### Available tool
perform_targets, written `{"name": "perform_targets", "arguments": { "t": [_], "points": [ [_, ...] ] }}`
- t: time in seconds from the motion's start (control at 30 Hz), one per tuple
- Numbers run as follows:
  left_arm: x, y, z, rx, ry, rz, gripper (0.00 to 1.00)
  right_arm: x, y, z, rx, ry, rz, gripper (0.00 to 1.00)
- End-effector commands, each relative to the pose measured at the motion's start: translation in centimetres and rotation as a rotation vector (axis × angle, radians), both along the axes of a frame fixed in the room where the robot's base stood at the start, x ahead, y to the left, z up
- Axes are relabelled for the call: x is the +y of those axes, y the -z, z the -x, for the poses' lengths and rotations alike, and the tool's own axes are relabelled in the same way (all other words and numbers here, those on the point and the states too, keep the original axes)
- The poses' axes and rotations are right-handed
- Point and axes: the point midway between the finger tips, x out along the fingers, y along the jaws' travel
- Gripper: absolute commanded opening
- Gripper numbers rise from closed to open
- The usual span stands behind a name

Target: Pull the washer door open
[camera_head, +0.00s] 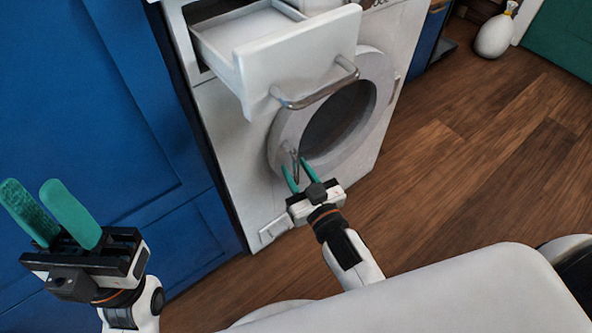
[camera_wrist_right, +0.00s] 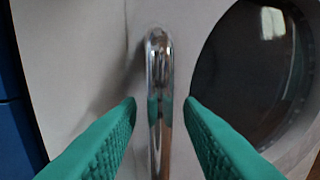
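The white washer (camera_head: 235,150) stands ahead, its round door (camera_head: 375,110) with dark glass closed or nearly so; I cannot tell exactly. A chrome door handle (camera_head: 294,160) is on the door's left side. My right gripper (camera_head: 298,172) is at this handle. In the right wrist view the upright chrome handle (camera_wrist_right: 160,85) runs between the two green fingers (camera_wrist_right: 160,115), with a gap on each side. The dark door glass (camera_wrist_right: 255,70) is to its right. My left gripper (camera_head: 52,213) is open and empty at the lower left, in front of the blue cabinet.
The washer's detergent drawer (camera_head: 290,60) is pulled out above the door, with its own curved bar handle (camera_head: 318,92). A blue cabinet (camera_head: 95,120) stands to the left. Wooden floor (camera_head: 480,150) is free on the right. A white vase-like object (camera_head: 494,36) stands at the back.

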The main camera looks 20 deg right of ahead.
Motion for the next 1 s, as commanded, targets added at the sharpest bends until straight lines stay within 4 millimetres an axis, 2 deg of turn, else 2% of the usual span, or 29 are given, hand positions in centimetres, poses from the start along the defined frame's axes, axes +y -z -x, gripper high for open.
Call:
{"name": "perform_targets", "arguments": {
  "t": [0.13, 0.4, 0.6, 1.0],
  "points": [
    [-0.01, 0.22, -0.01, 0.001, 0.000, 0.000, 0.32, 0.14, 0.05, -0.79, 0.001, 0.000, 0.000, 0.33],
    [-0.02, 0.21, -0.02, 0.002, 0.000, -0.001, 0.32, 0.14, 0.00, -0.88, 0.001, 0.000, 0.000, 0.33],
    [-0.02, 0.22, -0.03, 0.002, 0.000, -0.001, 0.32, 0.13, 0.01, -0.86, 0.001, 0.000, 0.000, 0.00],
    [-0.02, -0.04, -0.04, 0.003, 0.000, -0.001, 0.32, -0.11, -0.02, -0.51, 0.003, -0.008, 0.002, 0.00]
  ]
}}
